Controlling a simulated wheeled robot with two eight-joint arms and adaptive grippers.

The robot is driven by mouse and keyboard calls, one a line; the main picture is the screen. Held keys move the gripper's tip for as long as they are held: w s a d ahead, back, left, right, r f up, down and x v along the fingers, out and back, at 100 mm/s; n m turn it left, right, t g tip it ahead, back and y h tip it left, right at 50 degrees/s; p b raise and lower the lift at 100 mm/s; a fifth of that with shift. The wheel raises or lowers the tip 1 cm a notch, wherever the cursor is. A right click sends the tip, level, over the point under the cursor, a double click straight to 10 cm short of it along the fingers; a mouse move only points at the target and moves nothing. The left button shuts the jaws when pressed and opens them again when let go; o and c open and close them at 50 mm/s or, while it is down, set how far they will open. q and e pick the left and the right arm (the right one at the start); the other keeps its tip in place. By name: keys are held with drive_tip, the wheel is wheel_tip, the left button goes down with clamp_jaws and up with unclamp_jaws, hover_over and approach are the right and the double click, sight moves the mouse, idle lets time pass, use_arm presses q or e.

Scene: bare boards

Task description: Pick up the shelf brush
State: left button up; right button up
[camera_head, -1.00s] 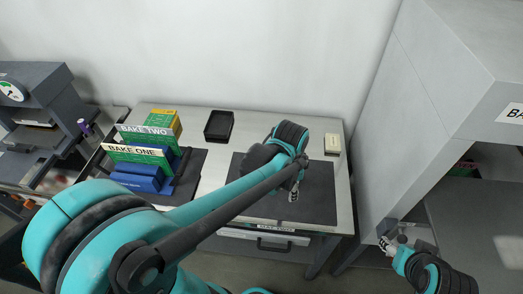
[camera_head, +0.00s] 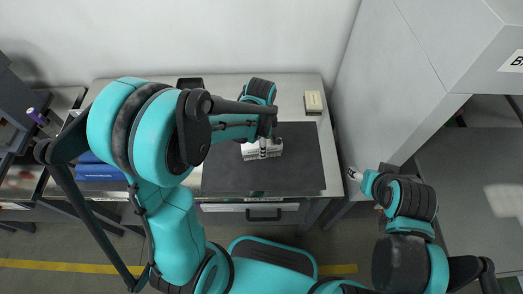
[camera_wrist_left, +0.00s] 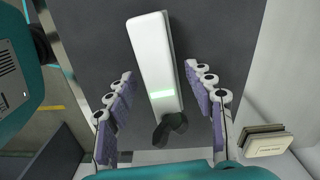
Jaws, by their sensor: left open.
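A long white object (camera_wrist_left: 157,65) with a green stripe lies on the dark mat in the left wrist view, with a dark lobed piece (camera_wrist_left: 170,130) at its near end. In the head view the white object (camera_head: 274,149) shows partly behind my left gripper (camera_head: 262,148). My left gripper (camera_wrist_left: 165,98) is open, its purple-padded fingers on either side of the white object. No bristles show, so I cannot tell whether this is the shelf brush. My right gripper (camera_head: 355,175) is empty near the grey cabinet; its jaws are too small to judge.
A black tray (camera_head: 190,82) sits at the back. A tall grey cabinet (camera_head: 400,80) stands right. My left arm hides the table's left part.

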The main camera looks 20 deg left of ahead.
use_arm(q)
drive_tip(key=shift+f, duration=0.4)
clamp_jaws()
drive_tip(key=shift+r, duration=0.15)
wheel_tip(320, 180, up, 5)
drive_tip(key=p, duration=0.2)
drive_tip(key=shift+f+p, duration=0.2)
drive_tip(key=shift+p, duration=0.1)
drive_tip(key=s+d+r+p, duration=0.2)
drive_tip(key=d+r, duration=0.4)
drive_tip(key=d, duration=0.5)
drive_tip(key=shift+d+p, duration=0.25)
drive_tip(key=shift+p, duration=0.25)
drive_tip(key=shift+r, duration=0.1)
